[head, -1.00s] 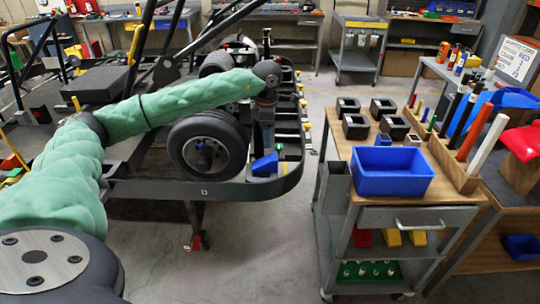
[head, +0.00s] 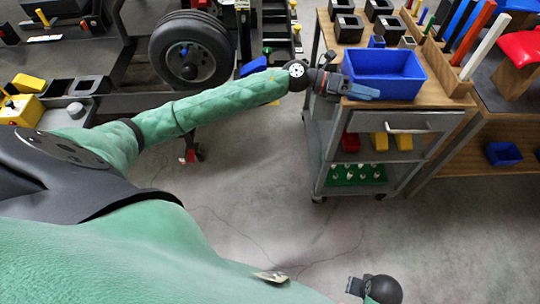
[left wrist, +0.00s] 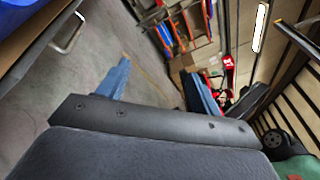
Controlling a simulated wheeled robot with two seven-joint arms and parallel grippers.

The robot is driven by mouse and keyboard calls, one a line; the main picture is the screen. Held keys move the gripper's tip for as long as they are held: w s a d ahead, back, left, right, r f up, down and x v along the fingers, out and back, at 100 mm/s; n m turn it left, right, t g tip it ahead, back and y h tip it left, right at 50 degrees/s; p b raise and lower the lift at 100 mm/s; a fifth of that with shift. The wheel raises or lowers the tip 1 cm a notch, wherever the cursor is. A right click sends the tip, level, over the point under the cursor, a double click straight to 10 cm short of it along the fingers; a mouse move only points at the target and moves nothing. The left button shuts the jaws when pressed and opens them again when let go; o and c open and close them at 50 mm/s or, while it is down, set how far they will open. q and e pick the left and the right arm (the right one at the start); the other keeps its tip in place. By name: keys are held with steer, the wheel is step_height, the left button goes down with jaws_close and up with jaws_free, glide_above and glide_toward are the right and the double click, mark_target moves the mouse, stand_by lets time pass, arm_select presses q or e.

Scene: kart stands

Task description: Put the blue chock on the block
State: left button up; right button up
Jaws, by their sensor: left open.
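A blue wedge-like piece (head: 253,66), apparently the blue chock, sits on the kart's edge right of the wheel. A small blue piece (head: 377,41) lies on the cart among the blocks. Several black blocks (head: 349,29) with hollow-looking tops stand at the cart's back; which one the task means I cannot tell. My left gripper (head: 362,90) is at the cart's front left, by the blue bin. In the left wrist view its blue-grey fingers (left wrist: 158,72) stand apart with nothing seen between them. My right wrist shows at the bottom edge; its fingers are not clear.
The blue bin (head: 385,76) stands on the wooden cart top (head: 440,108), beside a rack of upright coloured rods (head: 466,45). The kart wheel (head: 190,52) is at upper left. A yellow box (head: 22,110) is at far left. The floor (head: 260,190) between is clear.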

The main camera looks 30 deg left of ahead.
arm_select(q)
steer(key=s+a+f+n+t+y, duration=0.3)
steer(key=f+n+y, duration=0.2)
steer(key=f+n, duration=0.45)
steer(key=s+a+f+n+t+y, duration=0.3)
steer(key=f+n+y, duration=0.3)
steer(key=n, duration=0.7)
steer(key=s+a+f+n+t+y, duration=0.3)
steer(key=f+n+y, duration=0.2)
steer(key=f+n, duration=0.45)
steer(key=s+f+n+g, duration=0.3)
steer(key=s+f+g, duration=0.3)
steer(key=s, duration=0.8)
steer(key=s+f+n+g, duration=0.4)
steer(key=s+f, duration=0.4)
steer(key=s, duration=0.5)
steer(key=shift+s+d+g+h, duration=0.35)
steer(key=shift+d+g, duration=0.1)
steer(key=shift+g, duration=0.45)
